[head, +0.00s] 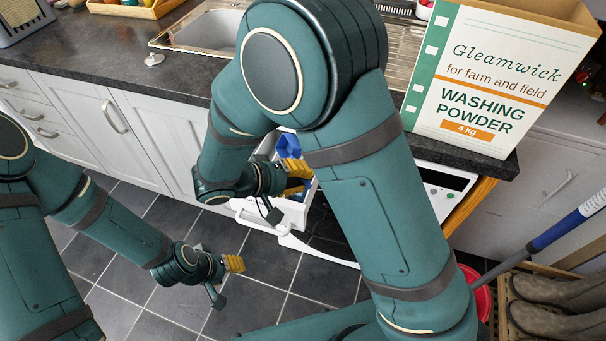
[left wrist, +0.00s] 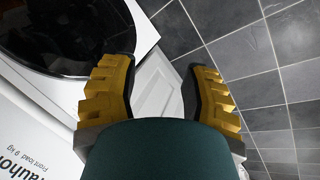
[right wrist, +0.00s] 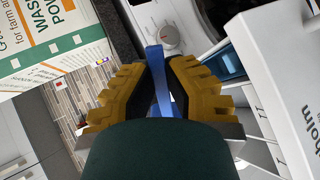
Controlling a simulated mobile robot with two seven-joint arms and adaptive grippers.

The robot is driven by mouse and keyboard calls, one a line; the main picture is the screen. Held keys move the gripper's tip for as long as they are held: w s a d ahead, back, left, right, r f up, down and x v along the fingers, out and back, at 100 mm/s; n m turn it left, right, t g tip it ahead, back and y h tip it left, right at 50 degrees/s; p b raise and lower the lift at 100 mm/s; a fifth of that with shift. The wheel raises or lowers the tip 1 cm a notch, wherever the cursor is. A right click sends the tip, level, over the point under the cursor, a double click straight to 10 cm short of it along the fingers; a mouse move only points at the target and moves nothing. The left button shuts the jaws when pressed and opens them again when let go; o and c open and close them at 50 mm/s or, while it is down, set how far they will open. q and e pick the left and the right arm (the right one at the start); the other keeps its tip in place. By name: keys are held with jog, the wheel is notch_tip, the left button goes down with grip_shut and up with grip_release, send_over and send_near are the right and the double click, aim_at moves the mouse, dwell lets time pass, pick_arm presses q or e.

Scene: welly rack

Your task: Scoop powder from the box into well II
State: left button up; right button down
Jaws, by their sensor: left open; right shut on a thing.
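The washing powder box (head: 490,80) stands on the worktop at the right in the head view; it also shows in the right wrist view (right wrist: 45,45). My right gripper (head: 294,178) is shut on a blue scoop (head: 288,146), whose narrow blue part (right wrist: 158,78) stands between the fingers in the right wrist view. It is close to the pulled-out white detergent drawer (head: 291,213). The drawer's II mark (right wrist: 262,112) shows in the right wrist view. Any powder in the scoop or wells is hidden. My left gripper (head: 233,265) is open and empty, low over the floor.
The worktop edge (right wrist: 119,30) runs close beside the right gripper. A washing machine door (left wrist: 60,35) faces the left gripper. A sink (head: 205,30) lies at the back. A red bucket (head: 475,290) and boots (head: 560,305) stand lower right. The tiled floor at left is clear.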

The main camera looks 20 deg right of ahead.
jog(key=y, duration=0.1)
jog(key=d+y, duration=0.1)
jog(key=y, duration=0.1)
jog(key=shift+w+r+g+y, duration=0.1)
jog(key=shift+r+g+y, duration=0.05)
jog(key=shift+g+y, duration=0.2)
jog(key=shift+d+g+y, duration=0.1)
jog(key=shift+g+y, duration=0.15)
jog(key=shift+y, duration=1)
jog(key=y+p, duration=0.3)
jog(key=p, duration=0.3)
jog(key=shift+d+g+y, duration=0.1)
jog(key=shift+g+y, duration=0.3)
jog(key=y+p, duration=0.2)
jog(key=p, duration=0.2)
jog(key=shift+w+r+p, duration=0.1)
jog(key=shift+r+p, duration=0.05)
jog(key=shift+p, duration=0.3)
notch_tip(320, 180, up, 4)
jog(key=shift+f+p, duration=0.1)
jog(key=shift+p, duration=1.15)
